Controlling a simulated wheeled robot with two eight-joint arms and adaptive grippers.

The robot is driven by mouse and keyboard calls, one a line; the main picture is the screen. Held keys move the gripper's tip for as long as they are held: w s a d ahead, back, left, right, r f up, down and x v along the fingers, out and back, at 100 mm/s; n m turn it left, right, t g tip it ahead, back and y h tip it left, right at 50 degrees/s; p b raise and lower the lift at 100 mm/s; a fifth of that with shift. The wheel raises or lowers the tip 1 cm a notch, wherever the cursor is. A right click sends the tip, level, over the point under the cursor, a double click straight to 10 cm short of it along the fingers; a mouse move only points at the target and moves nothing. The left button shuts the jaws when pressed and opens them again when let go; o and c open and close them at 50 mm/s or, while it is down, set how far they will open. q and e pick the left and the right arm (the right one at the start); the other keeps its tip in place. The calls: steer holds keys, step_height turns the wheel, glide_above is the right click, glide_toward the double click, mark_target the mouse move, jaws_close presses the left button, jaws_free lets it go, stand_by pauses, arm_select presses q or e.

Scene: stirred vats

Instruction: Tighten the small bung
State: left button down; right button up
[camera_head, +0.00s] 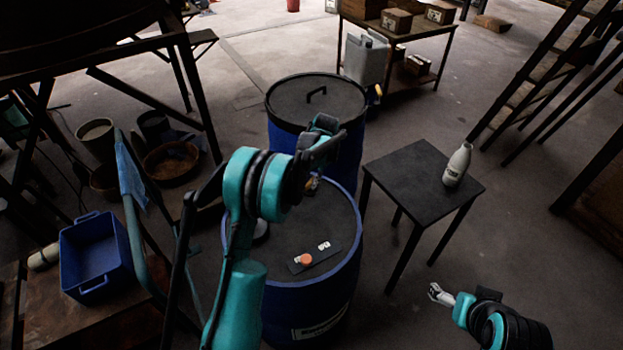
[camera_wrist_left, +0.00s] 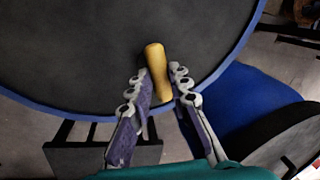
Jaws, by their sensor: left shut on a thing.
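The front blue drum (camera_head: 340,290) has a dark lid with a dark strip (camera_head: 325,257) that bears an orange round cap (camera_head: 304,259) and small white markings. I cannot tell whether this cap is the small bung. My left gripper (camera_head: 313,180) is over the far part of this lid, partly hidden by its own arm. In the left wrist view the left gripper (camera_wrist_left: 160,88) is shut on a yellow-tan cylindrical piece (camera_wrist_left: 156,62), above a dark lid with a blue rim. What lies under that piece is hidden. My right gripper (camera_head: 438,294) is at the lower right, away from the drums.
A second blue drum (camera_head: 300,92) with a handled lid stands behind. A small black table (camera_head: 405,180) with a pale bottle (camera_head: 457,165) is to the right. A blue crate (camera_head: 95,255) is at the left. Open floor lies between the table and the ladder-like rack (camera_head: 535,85).

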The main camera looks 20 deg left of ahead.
arm_select(q)
steer(key=shift+s+m+t, duration=0.1)
steer(key=shift+m+t, duration=0.3)
steer(key=shift+m, duration=1.7)
steer(key=shift+h, duration=0.3)
steer(key=c, duration=1.4)
jaws_free()
steer(key=r, duration=0.4)
steer(key=s+d+r, duration=0.1)
steer(key=r, duration=0.6)
steer(key=shift+s+d+r, duration=0.25)
steer(key=shift+d+r, duration=0.1)
steer(key=shift+r, duration=0.05)
